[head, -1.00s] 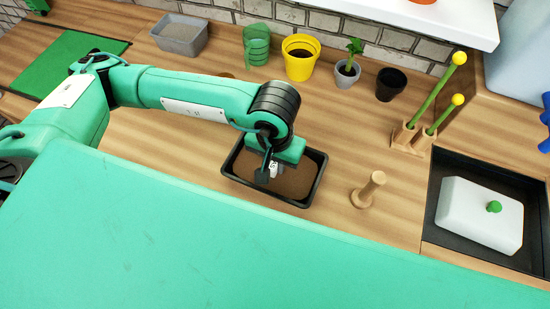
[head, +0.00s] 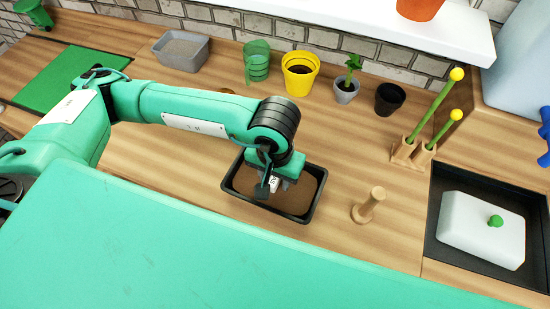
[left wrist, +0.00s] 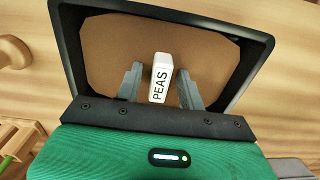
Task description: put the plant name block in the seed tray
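The plant name block (left wrist: 160,78), a small white block lettered PEAS, stands between the fingers of my left gripper (left wrist: 160,88) in the left wrist view. Gaps show between the block and the fingers, so the gripper looks open around it. Behind them is the brown soil of the black seed tray (left wrist: 262,50). In the head view the left gripper (head: 268,186) points down inside the outline of the seed tray (head: 313,205), and the block (head: 273,184) shows as a small white patch. Whether the block touches the soil is hard to tell. My right gripper is out of view.
A wooden peg stand (head: 369,206) is right of the tray. Behind are a grey bin (head: 181,49), a yellow pot (head: 300,74), a potted seedling (head: 346,90) and a black pot (head: 389,99). A wooden holder (head: 411,152) and a white lid (head: 482,230) are at right.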

